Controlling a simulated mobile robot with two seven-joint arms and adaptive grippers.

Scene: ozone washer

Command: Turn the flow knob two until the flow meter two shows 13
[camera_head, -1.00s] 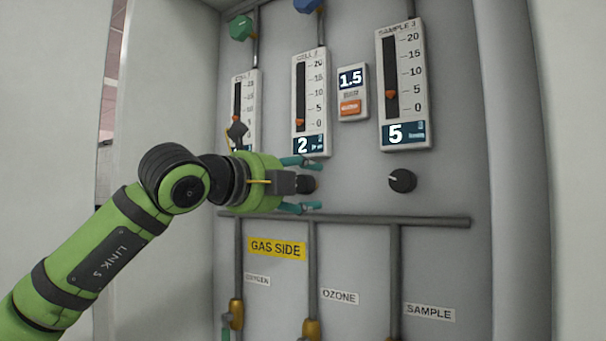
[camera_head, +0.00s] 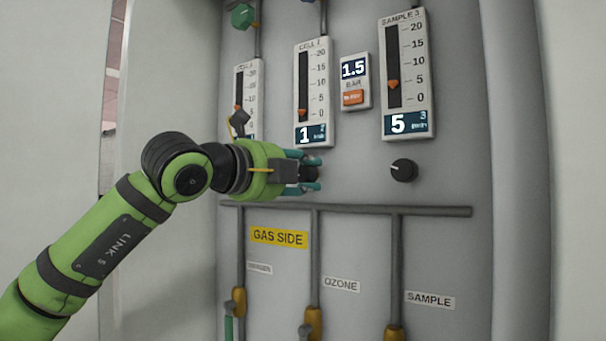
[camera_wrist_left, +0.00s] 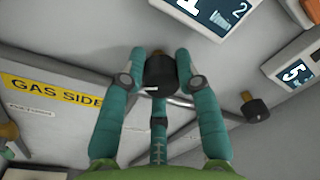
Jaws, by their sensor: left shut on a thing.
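Flow meter two (camera_head: 312,92), labelled Cell 2, is a tall white panel with an orange marker near the bottom of its scale. Its display reads 1. The black flow knob two (camera_head: 310,174) is below it, partly hidden by my fingers. My left gripper (camera_head: 308,171) is shut on this knob. In the left wrist view, the knob (camera_wrist_left: 160,71) sits between the teal fingertips, with a small white mark at its lower edge. The lower part of meter two (camera_wrist_left: 208,15) shows there too. My right gripper is not in view.
The sample meter (camera_head: 406,75) at the right reads 5, with its own black knob (camera_head: 404,170) below. A small 1.5 bar unit (camera_head: 355,82) has an orange button. The left meter (camera_head: 247,95) is partly covered by my arm. A horizontal pipe (camera_head: 430,211) runs below the knobs.

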